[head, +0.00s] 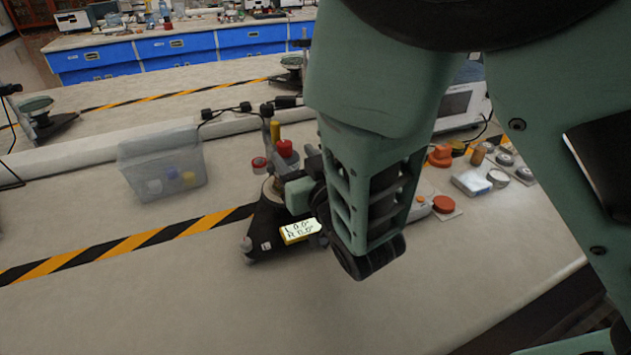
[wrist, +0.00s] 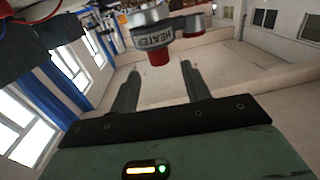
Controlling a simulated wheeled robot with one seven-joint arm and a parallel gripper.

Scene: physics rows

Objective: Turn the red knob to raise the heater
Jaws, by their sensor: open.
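A heater part (wrist: 152,36) lettered HEATER shows at the top of the wrist view, with a red knob (wrist: 159,57) sticking out below the lettering. My gripper (wrist: 160,70) is open. Its two dark fingers point toward the red knob, which appears between and slightly beyond the fingertips; I cannot tell whether they touch it. In the head view, a dark-based device (head: 265,225) stands left of my arm, with a red cap (head: 285,147) and a red-topped part (head: 259,163) above it. I cannot tell which is the heater knob. My arm hides the fingertips there.
A yellow-edged label card (head: 300,231) is at the device's front. A clear bin (head: 162,168) stands to the left. A red button (head: 444,204) and a white box (head: 471,184) lie right of my arm.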

